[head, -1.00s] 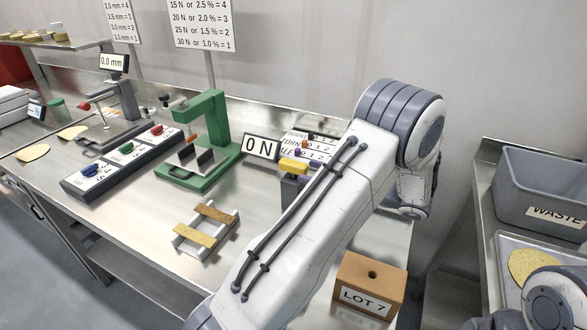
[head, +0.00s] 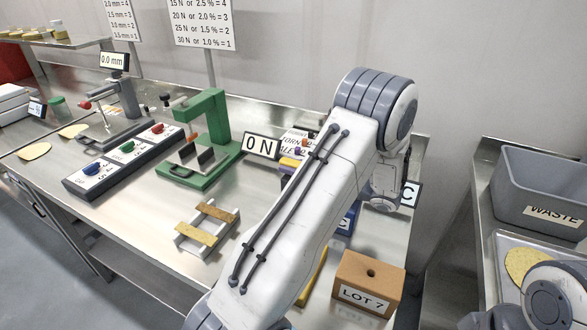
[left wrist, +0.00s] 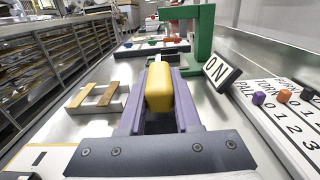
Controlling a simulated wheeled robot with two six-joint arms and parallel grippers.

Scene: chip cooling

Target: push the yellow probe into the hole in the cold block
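The yellow probe (left wrist: 159,88) sits between the two purple fingers of my left gripper (left wrist: 160,100) in the left wrist view, and the fingers are shut on it. Its tip is hidden. In the head view only a bit of the probe (head: 289,162) shows past my arm, above the bench. A blue block (head: 347,220) with part of a label stands mostly behind my left arm; its top and any hole are hidden. A brown block (head: 352,268) labelled LOT 7 has a dark round hole in its top. My right gripper is out of view.
A green press (head: 218,130) and a "0 N" display (head: 260,147) stand left of the held probe. A slatted rack (head: 207,228) lies on the bench. A grey waste bin (head: 530,195) is at the right. A yellow strip (head: 312,282) shows beside my arm.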

